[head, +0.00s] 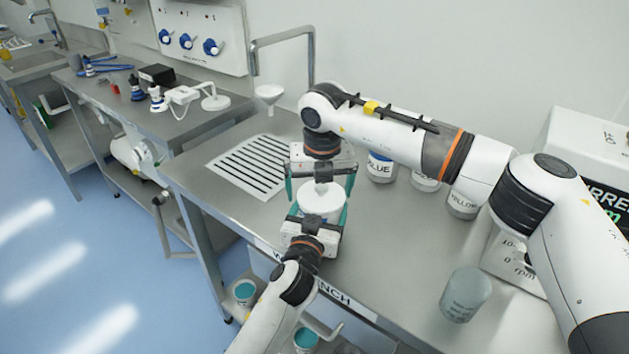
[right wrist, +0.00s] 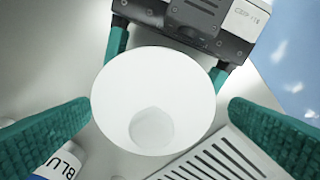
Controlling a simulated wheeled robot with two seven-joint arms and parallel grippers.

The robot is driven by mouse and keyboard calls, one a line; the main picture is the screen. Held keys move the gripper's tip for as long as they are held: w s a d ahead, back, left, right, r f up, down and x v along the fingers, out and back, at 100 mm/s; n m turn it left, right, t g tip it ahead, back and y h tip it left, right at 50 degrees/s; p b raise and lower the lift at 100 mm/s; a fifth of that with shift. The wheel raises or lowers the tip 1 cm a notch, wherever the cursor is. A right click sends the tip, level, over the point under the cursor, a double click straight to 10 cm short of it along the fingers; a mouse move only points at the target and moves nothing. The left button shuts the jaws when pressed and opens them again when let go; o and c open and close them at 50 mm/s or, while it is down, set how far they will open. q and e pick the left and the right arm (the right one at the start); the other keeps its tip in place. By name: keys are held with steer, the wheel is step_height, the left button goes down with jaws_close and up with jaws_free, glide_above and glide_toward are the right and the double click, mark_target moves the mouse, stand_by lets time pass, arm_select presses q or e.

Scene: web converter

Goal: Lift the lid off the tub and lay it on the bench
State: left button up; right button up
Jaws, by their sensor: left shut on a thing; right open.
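The white tub (head: 320,206) is at the bench's front edge, held between the teal fingers of my left gripper (head: 318,215), which reaches up from below. Its round white lid with a central knob (right wrist: 152,125) fills the middle of the right wrist view and hides the tub under it. The lid looks seated on the tub. My right gripper (right wrist: 160,115) is open above the lid, its teal fingers spread to either side with nothing between them gripped. The left gripper's fingers also show at the top of the right wrist view.
The steel bench (head: 400,250) has a slotted drain panel (head: 250,165) left of the tub. Cans labelled blue (head: 381,168) and yellow (head: 462,203) stand behind and right. A grey cylinder (head: 465,294) stands at front right, beside a boxy machine (head: 510,262). Bare bench lies between tub and cylinder.

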arm_select(q)
steer(key=shift+r, duration=0.15)
arm_select(e)
steer(key=c, duration=0.9)
arm_select(q)
steer(key=shift+d, duration=0.1)
arm_select(e)
steer(key=shift+o, duration=0.2)
steer(key=shift+d, duration=0.5)
steer(key=shift+r, duration=0.1)
steer(key=shift+r, duration=1.05)
